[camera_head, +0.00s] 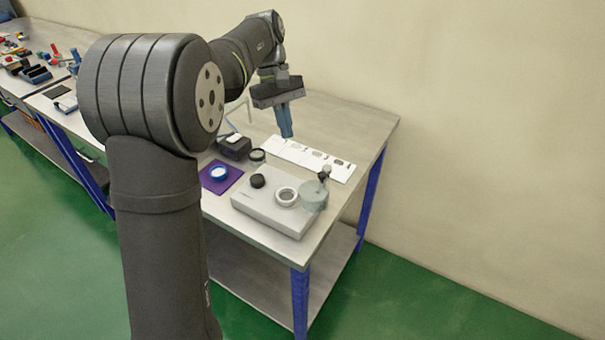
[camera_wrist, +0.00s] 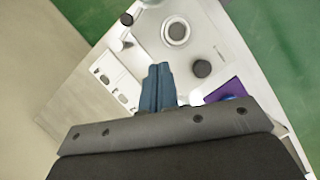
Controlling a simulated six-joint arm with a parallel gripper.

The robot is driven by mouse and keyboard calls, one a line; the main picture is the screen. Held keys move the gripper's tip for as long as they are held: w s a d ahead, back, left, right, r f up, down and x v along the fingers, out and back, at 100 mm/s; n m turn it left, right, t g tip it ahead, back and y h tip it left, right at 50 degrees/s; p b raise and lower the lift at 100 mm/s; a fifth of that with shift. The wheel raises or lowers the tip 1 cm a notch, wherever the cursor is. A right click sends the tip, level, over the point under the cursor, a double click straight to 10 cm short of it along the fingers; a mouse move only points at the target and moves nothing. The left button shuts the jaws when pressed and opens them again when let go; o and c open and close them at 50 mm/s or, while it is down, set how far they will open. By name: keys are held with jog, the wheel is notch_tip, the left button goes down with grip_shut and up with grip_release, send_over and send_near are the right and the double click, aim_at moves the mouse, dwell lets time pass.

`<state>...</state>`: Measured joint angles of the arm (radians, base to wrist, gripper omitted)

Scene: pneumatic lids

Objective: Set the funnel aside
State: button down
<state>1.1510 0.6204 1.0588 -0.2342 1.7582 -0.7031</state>
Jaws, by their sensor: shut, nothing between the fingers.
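A pale grey-green, translucent round piece (camera_head: 313,195) sits at the right end of the white device (camera_head: 262,222). It may be the funnel, but its shape is too small to be sure. A small dark-topped piece (camera_head: 324,172) stands just behind it, and its dark top also shows in the wrist view (camera_wrist: 127,19). My gripper (camera_head: 287,136) has its blue fingers together, pointing down and empty, in the air over the back part of the table. In the wrist view, the closed fingertips (camera_wrist: 160,68) are apart from everything.
The device carries a black knob (camera_head: 258,181) and a light ring (camera_head: 287,195). A blue-and-white round part (camera_head: 219,173) lies on a purple mat (camera_head: 211,186). A black box (camera_head: 234,147) stands behind. White cards (camera_head: 340,170) lie along the back; the table's far right is clear.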

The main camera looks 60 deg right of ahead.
aim_at(317, 186)
jog(key=x, duration=0.9)
jog(key=shift+s+a+f, duration=0.1)
jog(key=s, duration=0.1)
jog(key=s+a, duration=0.1)
jog(key=s, duration=0.1)
jog(key=shift+a+f, duration=0.25)
jog(key=shift+f, duration=0.1)
jog(key=shift+s+a, duration=0.2)
jog(key=shift+s, duration=0.2)
